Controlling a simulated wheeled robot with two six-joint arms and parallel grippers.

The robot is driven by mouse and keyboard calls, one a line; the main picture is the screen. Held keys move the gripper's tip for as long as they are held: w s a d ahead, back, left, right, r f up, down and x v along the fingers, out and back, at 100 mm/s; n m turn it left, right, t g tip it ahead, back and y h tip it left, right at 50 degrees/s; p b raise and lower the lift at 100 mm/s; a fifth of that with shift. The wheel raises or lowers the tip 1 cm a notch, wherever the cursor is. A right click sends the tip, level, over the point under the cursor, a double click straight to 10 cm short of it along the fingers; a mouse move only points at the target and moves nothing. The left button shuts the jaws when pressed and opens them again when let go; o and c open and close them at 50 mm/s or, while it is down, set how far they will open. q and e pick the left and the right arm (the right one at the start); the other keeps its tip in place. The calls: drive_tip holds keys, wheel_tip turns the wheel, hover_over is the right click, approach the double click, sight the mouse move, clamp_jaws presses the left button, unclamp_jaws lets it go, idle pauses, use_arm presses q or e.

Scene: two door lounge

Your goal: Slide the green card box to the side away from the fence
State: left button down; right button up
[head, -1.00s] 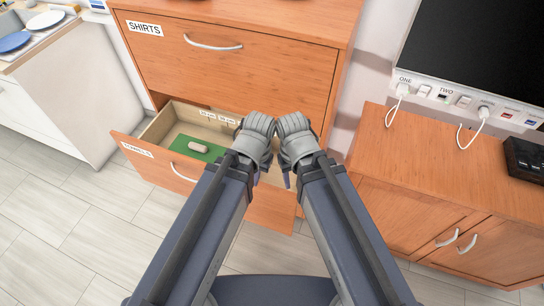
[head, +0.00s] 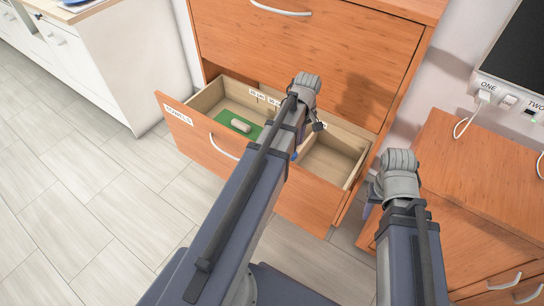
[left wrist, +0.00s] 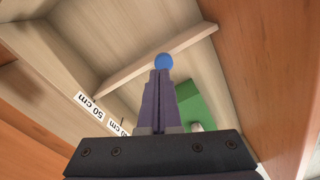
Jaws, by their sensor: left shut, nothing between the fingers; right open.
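The green card box (head: 234,122) lies flat in the left part of the open drawer in the head view, with a pale rounded block on it. Part of the box (left wrist: 203,108) shows in the left wrist view, right of the fingers. A low wooden strip (left wrist: 125,76), perhaps the fence, crosses the drawer floor there. My left gripper (left wrist: 161,73) is shut and empty, pointing down into the drawer to the right of the box; its fingers are mostly hidden by my arm in the head view. My right gripper (head: 367,208) is open, outside the drawer at its right.
The drawer front (head: 200,135) carries a label and a handle. Distance labels (head: 262,97) mark the drawer's back. A blue round thing (left wrist: 163,60) shows just beyond my left fingertips; I cannot tell what it is. A wooden cabinet (head: 470,190) stands at right.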

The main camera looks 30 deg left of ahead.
sight(247, 133)
use_arm(q)
drive_tip(key=w+a+f+n+b, duration=0.2)
drive_tip(key=a+f+n, duration=0.25)
drive_tip(key=a, duration=0.35)
drive_tip(key=shift+n, duration=0.35)
wheel_tip(247, 133, down, 10)
drive_tip(key=b, duration=1)
drive_tip(key=shift+w+a+b, duration=0.1)
drive_tip(key=shift+a+b, duration=0.05)
drive_tip(key=shift+b, duration=0.25)
drive_tip(key=a, duration=0.2)
drive_tip(key=shift+w+a+r+p, duration=0.2)
drive_tip(key=shift+a+r+p, duration=0.1)
drive_tip(key=shift+a+r, duration=0.1)
drive_tip(key=shift+a, duration=0.6)
use_arm(e)
wheel_tip(247, 133, down, 14)
drive_tip(key=shift+r, duration=0.15)
use_arm(q)
drive_tip(key=shift+a, duration=0.1)
drive_tip(key=a, duration=1.1)
drive_tip(key=shift+w+a, duration=0.25)
drive_tip(key=shift+w, duration=0.15)
drive_tip(key=shift+d, duration=0.15)
